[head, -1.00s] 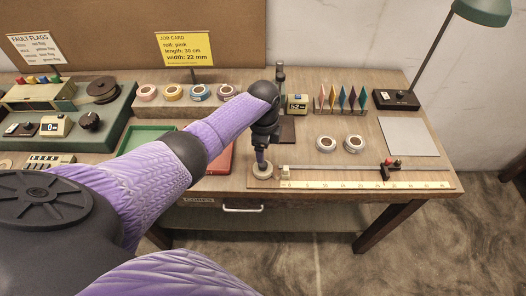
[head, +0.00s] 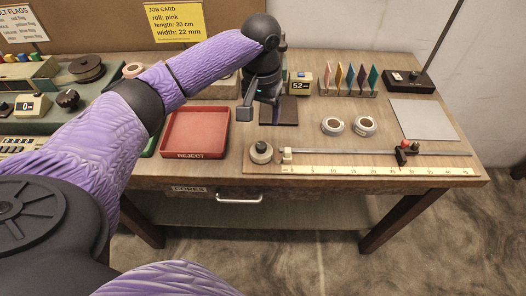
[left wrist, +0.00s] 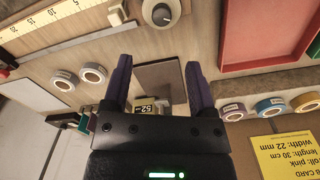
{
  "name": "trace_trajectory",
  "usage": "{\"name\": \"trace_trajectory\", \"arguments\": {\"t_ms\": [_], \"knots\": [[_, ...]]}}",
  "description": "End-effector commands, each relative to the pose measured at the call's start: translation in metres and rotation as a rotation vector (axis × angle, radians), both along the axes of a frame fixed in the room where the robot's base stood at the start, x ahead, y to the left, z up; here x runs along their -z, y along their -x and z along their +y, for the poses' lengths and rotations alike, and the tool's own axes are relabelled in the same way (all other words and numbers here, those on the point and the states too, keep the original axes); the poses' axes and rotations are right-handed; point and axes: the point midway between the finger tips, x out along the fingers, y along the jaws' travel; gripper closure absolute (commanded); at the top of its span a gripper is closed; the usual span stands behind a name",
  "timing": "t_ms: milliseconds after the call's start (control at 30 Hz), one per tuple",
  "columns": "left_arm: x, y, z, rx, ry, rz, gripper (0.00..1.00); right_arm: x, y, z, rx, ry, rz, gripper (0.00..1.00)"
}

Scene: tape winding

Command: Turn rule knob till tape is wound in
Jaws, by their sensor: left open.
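The rule knob (head: 261,150) is a dark cap on a pale round base at the left end of the rule (head: 370,170). It also shows at the top of the left wrist view (left wrist: 161,13). A pale block (head: 286,155) sits beside the knob on the rail, and a black-and-red stop (head: 404,151) sits farther right. I see no clear stretch of tape. My left gripper (head: 260,113) is open and empty, above and behind the knob and clear of it. Its two fingers (left wrist: 158,66) stand apart in the left wrist view. My right gripper is not in view.
A red reject tray (head: 194,153) lies left of the knob. Two tape rolls (head: 333,126) and a grey sheet (head: 424,119) lie behind the rule. A dark pad (head: 279,112) and a display reading 52 (head: 300,83) are near my left gripper.

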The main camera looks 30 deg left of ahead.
Motion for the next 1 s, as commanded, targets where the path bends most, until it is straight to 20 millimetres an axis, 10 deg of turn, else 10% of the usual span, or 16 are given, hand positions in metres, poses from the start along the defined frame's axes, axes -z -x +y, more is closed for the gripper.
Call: {"name": "trace_trajectory", "arguments": {"t_ms": [500, 867, 1000], "knots": [[0.091, 0.005, 0.001, -0.124, -0.003, 0.016, 0.26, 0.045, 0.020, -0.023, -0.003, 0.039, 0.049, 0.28], [0.100, 0.005, 0.000, -0.123, -0.003, 0.012, 0.26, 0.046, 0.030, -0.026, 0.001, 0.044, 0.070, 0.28], [0.100, 0.005, 0.000, -0.123, -0.003, 0.012, 0.52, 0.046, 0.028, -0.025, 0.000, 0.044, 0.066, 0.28]]}}
